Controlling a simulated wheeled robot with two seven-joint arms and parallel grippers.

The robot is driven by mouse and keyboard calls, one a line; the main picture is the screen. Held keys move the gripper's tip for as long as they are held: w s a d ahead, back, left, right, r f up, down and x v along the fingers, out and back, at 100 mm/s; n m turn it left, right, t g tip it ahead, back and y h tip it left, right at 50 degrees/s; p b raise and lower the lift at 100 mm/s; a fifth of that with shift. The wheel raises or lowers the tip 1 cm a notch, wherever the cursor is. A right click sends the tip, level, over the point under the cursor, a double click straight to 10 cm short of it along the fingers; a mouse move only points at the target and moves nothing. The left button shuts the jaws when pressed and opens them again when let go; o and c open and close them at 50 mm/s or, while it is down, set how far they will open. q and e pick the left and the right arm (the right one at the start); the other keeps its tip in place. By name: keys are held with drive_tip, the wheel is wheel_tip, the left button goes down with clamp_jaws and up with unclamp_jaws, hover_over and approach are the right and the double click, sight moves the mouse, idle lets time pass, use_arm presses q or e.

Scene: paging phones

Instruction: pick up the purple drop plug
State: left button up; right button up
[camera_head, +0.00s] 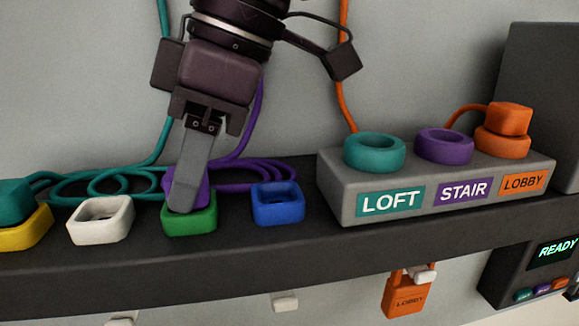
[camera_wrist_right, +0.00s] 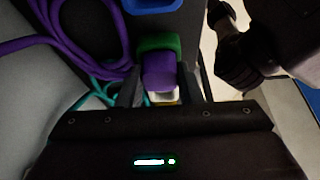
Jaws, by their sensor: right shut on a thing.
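The purple drop plug (camera_head: 203,190) is at the green square socket (camera_head: 190,222) on the dark shelf, its cord running up behind my arm. My right gripper (camera_head: 183,205) reaches down from above and is shut on the plug, hiding much of it in the head view. In the right wrist view the purple plug (camera_wrist_right: 159,72) sits between the two fingers, with the green socket (camera_wrist_right: 160,43) around its far end. I cannot tell whether the plug is lifted clear of the socket. My left gripper is not clearly in view.
A white socket (camera_head: 100,220) and a blue socket (camera_head: 278,204) flank the green one. A teal plug (camera_head: 14,193) stands in the yellow socket (camera_head: 25,228). At right, a grey box (camera_head: 340,195) bears teal, purple and orange rings; an orange plug (camera_head: 510,118) tops the orange ring.

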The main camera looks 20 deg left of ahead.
drive_tip(key=shift+r, duration=0.5)
wheel_tip(320, 180, up, 8)
drive_tip(key=shift+f+b, duration=0.15)
drive_tip(key=shift+b, duration=0.35)
use_arm(q)
drive_tip(key=shift+w+f, duration=0.25)
drive_tip(key=shift+f, duration=0.2)
use_arm(e)
drive_tip(key=shift+r, duration=0.65)
drive_tip(key=shift+r, duration=0.1)
use_arm(q)
drive_tip(key=shift+s+r+p, duration=0.1)
drive_tip(key=shift+r+p, duration=0.4)
drive_tip(key=shift+p, duration=0.05)
use_arm(e)
drive_tip(key=shift+r, duration=0.85)
drive_tip(key=shift+d, duration=0.1)
